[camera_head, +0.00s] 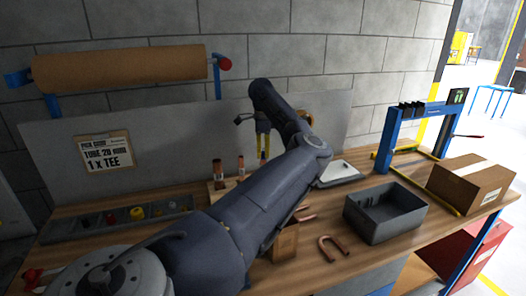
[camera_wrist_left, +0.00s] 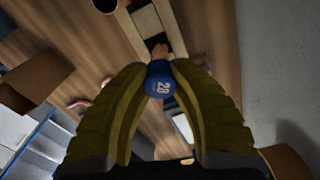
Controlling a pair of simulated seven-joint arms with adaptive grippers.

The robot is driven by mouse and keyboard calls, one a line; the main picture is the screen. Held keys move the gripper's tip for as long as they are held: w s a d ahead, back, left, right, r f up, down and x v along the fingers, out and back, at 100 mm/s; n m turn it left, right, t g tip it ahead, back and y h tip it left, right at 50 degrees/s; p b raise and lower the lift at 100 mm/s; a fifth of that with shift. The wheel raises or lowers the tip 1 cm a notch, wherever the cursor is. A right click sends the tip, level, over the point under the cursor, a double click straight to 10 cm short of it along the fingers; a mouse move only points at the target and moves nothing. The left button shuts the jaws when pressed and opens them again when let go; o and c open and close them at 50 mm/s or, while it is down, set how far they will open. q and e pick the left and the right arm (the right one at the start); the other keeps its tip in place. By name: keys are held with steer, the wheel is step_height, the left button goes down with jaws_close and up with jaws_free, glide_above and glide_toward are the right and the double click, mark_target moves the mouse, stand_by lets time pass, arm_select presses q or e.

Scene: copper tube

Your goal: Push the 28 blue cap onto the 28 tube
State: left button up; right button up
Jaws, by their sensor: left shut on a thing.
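The blue cap (camera_wrist_left: 160,86), marked 28, sits between the yellow fingers of my left gripper (camera_wrist_left: 160,68) in the left wrist view. The fingers are shut on it. A copper-coloured tube end (camera_wrist_left: 158,51) shows just beyond the cap, over a pale wooden block (camera_wrist_left: 153,24); I cannot tell whether cap and tube touch. In the head view my left gripper (camera_head: 263,152) points down over the bench, and the cap cannot be made out there. Copper tubes (camera_head: 217,172) stand upright beside it at the wooden rack (camera_head: 217,196). My right gripper is not in view.
A grey compartment tray (camera_head: 85,226) with coloured caps lies at the left. A grey bin (camera_head: 385,214), a blue frame (camera_head: 388,142) and a cardboard box (camera_head: 472,186) stand at the right. My left arm hides the bench's middle.

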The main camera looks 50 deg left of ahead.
mark_target(263, 150)
arm_select(q)
steer(key=shift+f, duration=0.15)
steer(key=o, duration=0.8)
step_height(263, 150, up, 12)
steer(key=shift+r, duration=0.1)
stand_by(0.4)
